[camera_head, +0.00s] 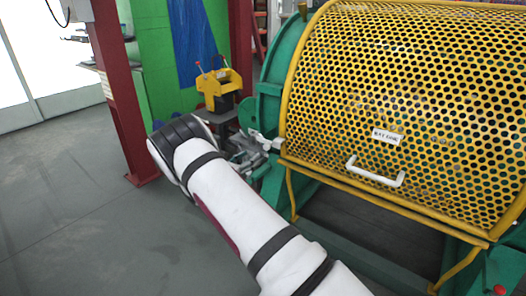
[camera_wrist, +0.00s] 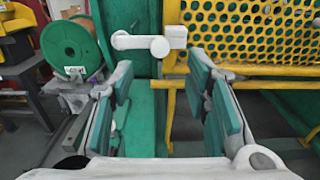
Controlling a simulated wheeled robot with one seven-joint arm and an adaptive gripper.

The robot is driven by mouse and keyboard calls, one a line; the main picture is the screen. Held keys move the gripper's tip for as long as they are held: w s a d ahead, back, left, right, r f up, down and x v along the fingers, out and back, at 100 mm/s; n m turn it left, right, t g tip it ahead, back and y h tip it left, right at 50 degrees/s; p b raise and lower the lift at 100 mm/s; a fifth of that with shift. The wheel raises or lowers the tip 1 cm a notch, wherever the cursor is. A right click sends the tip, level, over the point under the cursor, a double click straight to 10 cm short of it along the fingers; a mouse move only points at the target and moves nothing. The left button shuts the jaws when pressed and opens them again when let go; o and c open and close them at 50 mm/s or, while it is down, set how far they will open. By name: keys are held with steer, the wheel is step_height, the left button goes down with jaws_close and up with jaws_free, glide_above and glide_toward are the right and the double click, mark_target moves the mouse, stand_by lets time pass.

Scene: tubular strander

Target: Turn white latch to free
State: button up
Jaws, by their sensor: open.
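The white latch (camera_wrist: 150,42) is a short bar with round knobs, lying roughly level on the green machine frame beside the yellow guard's edge in the wrist view. In the head view the latch (camera_head: 272,143) is small and partly crowded by my gripper. My gripper (camera_wrist: 160,78) is open and empty, with its green-padded fingers spread to the left and right. The latch shows beyond and slightly above the gap between the fingertips, and I see no contact. In the head view my gripper (camera_head: 252,152) is close to the left corner of the guard.
The yellow perforated guard (camera_head: 400,95) has a white handle (camera_head: 376,175) and a small label. A yellow rail (camera_wrist: 168,100) runs below the latch. A green spool (camera_wrist: 70,50) stands at left. A red post (camera_head: 115,90) stands left of my arm; open floor (camera_head: 70,220) lies nearby.

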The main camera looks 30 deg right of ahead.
mark_target(266, 146)
steer(key=b+x, duration=0.2)
steer(key=x, duration=0.7)
steer(key=shift+d, duration=0.1)
jaws_close()
